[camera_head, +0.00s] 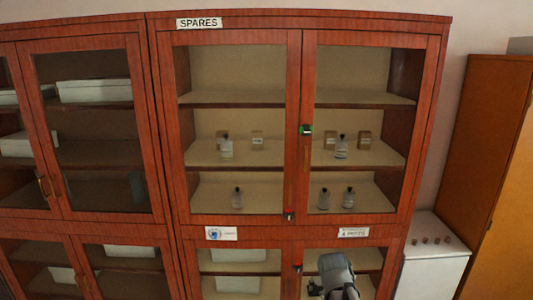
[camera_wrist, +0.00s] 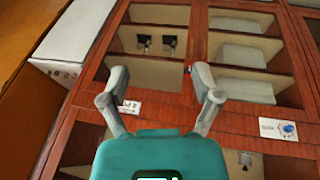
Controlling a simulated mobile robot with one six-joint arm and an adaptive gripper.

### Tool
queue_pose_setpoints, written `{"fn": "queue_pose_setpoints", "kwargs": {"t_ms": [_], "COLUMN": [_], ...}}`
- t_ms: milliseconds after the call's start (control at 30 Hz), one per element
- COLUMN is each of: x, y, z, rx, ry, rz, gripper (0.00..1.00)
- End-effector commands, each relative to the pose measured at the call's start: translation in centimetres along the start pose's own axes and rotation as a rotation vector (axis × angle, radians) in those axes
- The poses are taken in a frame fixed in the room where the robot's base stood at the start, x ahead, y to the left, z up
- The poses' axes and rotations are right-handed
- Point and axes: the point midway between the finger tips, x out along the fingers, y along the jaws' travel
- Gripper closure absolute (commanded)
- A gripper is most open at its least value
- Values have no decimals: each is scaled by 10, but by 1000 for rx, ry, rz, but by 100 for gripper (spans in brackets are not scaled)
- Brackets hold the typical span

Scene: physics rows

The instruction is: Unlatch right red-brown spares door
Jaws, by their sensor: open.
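The red-brown SPARES cabinet (camera_head: 295,160) has two upper glazed doors, which look closed. The right spares door (camera_head: 427,130) shows bottles and small boxes behind its pane. A green and black latch piece (camera_head: 305,130) sits at its left edge, mid-height. A red and black piece (camera_head: 289,215) sits low by the door seam. My gripper (camera_head: 315,288) is low in front of the lower doors, below the right spares door, partly cut off by the frame. In the wrist view my gripper (camera_wrist: 160,88) is open, its fingers apart with nothing between them.
A lower red and black piece (camera_head: 298,267) sits between the lower doors and shows as a dark piece in the wrist view (camera_wrist: 187,70). A white cabinet (camera_head: 433,262) and an orange-brown cabinet (camera_head: 490,150) stand right. Another glazed cabinet (camera_head: 150,130) adjoins on the left.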

Motion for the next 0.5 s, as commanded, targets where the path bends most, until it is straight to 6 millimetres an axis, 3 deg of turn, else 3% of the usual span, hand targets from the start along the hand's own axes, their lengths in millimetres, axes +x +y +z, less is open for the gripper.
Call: {"fn": "queue_pose_setpoints", "kwargs": {"t_ms": [33,200,333,500], "x": [10,14,12,10], "y": [-11,-36,-46,-49], "z": [26,75,93,98], "rx": [6,15,14,13], "ry": [-55,-203,-262,-282], "rz": [-39,-143,-186,-199], "gripper": [19,19,19,19]}}
